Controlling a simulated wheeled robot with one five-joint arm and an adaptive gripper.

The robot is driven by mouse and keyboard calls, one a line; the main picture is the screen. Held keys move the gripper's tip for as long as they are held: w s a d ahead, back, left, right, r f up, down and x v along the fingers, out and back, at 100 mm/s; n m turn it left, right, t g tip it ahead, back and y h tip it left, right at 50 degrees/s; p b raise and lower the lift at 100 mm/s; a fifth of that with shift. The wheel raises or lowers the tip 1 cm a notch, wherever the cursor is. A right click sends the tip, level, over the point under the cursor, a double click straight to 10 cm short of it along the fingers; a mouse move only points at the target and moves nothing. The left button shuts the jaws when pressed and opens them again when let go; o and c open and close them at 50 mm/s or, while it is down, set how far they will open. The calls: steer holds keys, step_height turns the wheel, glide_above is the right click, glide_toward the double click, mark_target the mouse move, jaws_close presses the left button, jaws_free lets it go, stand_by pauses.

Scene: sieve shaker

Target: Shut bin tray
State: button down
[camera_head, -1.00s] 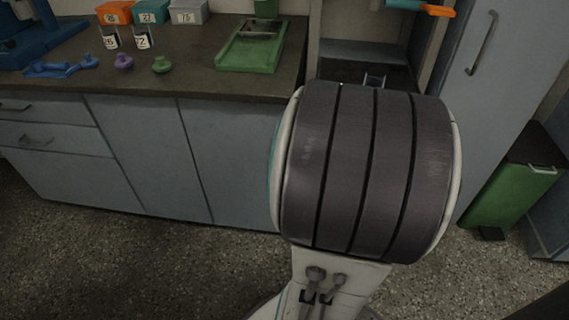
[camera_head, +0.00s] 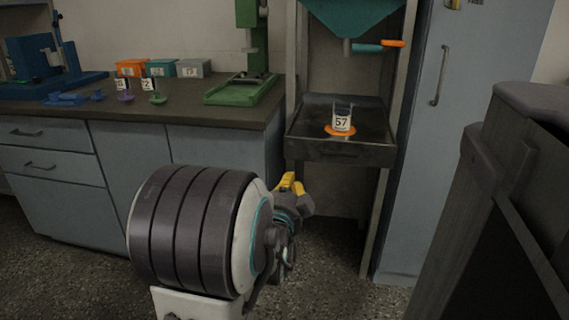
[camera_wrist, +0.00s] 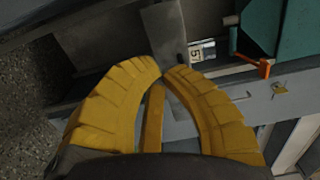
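The bin tray (camera_head: 310,145) is a dark, shallow tray in the stand under the teal hopper (camera_head: 352,15). It appears to stick out toward me. A clear beaker labelled 57 (camera_head: 342,122) stands in it on an orange base (camera_head: 340,132). My gripper (camera_head: 290,182) has yellow fingers and is just left of and below the tray's front. In the wrist view my gripper (camera_wrist: 162,69) has its fingertips together, with nothing seen between them. A grey panel (camera_wrist: 163,32), probably the tray's front, lies just beyond the tips; contact cannot be told. The beaker's label (camera_wrist: 196,52) shows beside it.
A counter (camera_head: 190,100) at left holds a green press (camera_head: 240,92) and several small boxes. A grey cabinet (camera_head: 460,120) stands right of the stand. A large dark object (camera_head: 510,200) fills the right foreground. Open floor (camera_head: 345,275) lies below the tray.

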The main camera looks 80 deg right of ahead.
steer(key=d+p, duration=0.1)
steer(key=p, duration=0.1)
glide_toward(301, 153)
steer(key=d, duration=0.4)
steer(key=shift+w+d+f+b, duration=0.25)
steer(key=shift+d+b, duration=0.8)
steer(key=shift+w+d+r, duration=0.1)
steer(key=shift+d+r, duration=0.15)
steer(key=shift+d, duration=0.85)
steer(key=shift+d, duration=0.1)
